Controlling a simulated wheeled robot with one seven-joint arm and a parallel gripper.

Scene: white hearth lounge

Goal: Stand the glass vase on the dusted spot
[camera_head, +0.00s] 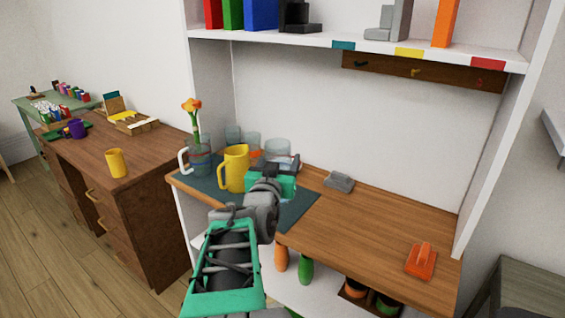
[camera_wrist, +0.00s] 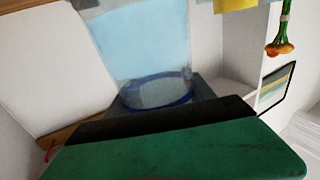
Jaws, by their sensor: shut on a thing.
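My gripper (camera_head: 275,178) is over the dark mat (camera_head: 298,208) on the wooden counter, with its green and black fingers shut on a clear glass vessel (camera_head: 278,148), which looks like the glass vase. In the wrist view, which is upside down, the glass (camera_wrist: 145,45) is large, with a blue rim (camera_wrist: 158,92) beyond the finger (camera_wrist: 160,145). The glass looks roughly upright. Its base is hidden behind my gripper in the head view, so I cannot tell whether it touches the mat. I cannot clearly make out the dusted spot.
Left of my gripper stand a yellow pitcher (camera_head: 234,168) and a glass jug (camera_head: 199,160) with an orange flower (camera_head: 191,105). More glasses (camera_head: 233,134) stand behind. A grey block (camera_head: 339,182) and an orange tool (camera_head: 421,260) lie right; the counter between is clear. A shelf (camera_head: 350,45) hangs above.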

